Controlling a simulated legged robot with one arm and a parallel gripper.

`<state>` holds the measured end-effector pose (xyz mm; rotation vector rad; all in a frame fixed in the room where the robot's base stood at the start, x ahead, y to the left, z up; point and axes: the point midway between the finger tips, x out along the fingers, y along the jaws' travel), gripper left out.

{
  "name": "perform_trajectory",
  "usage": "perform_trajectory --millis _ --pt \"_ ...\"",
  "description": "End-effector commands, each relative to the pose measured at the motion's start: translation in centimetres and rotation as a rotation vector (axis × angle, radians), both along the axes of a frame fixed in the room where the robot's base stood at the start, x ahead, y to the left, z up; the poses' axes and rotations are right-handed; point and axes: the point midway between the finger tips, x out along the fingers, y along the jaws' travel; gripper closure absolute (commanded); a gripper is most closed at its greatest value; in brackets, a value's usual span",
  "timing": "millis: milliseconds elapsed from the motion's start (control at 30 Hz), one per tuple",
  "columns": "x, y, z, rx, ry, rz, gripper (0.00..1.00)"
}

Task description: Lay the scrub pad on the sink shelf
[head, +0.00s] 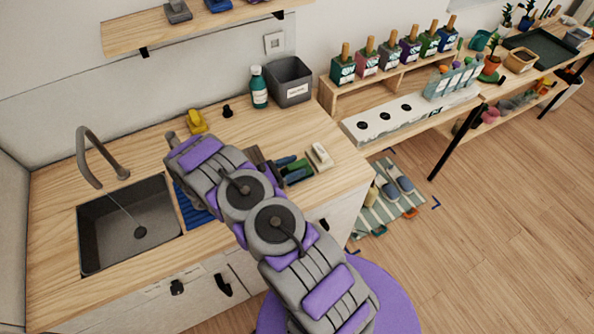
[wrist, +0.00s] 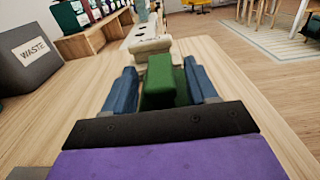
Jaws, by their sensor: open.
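The scrub pad appears to be the green block (wrist: 160,80) on the wooden counter; it also shows as a green patch in the head view (head: 301,168). My gripper (wrist: 162,88) is open, with its blue fingers on either side of the green block. I cannot tell whether either finger touches it. In the head view my gripper (head: 293,169) is low over the right part of the counter. The likely sink shelf is the wooden wall shelf (head: 130,33) at the top left, holding a grey item and a blue item; its upper part is cut off.
A cream block (head: 320,157) lies just beyond the green block. A grey waste bin (head: 289,82), a teal bottle (head: 259,90) and a yellow item (head: 196,121) stand along the back. The sink (head: 130,225) and tall faucet (head: 88,155) are at left. The counter's right edge is near.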

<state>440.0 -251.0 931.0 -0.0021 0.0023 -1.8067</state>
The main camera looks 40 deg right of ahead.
Motion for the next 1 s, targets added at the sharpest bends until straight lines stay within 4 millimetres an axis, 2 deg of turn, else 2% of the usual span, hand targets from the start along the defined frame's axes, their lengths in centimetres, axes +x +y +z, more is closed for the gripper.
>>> perform_trajectory --millis 133,400,1000 --pt "-0.4 -1.4 0.0 0.001 0.001 -0.002 0.43" --pt "-0.4 -1.7 0.0 0.0 -0.001 0.0 0.43" --pt "-0.4 -1.6 0.1 0.0 -0.002 0.0 1.0"
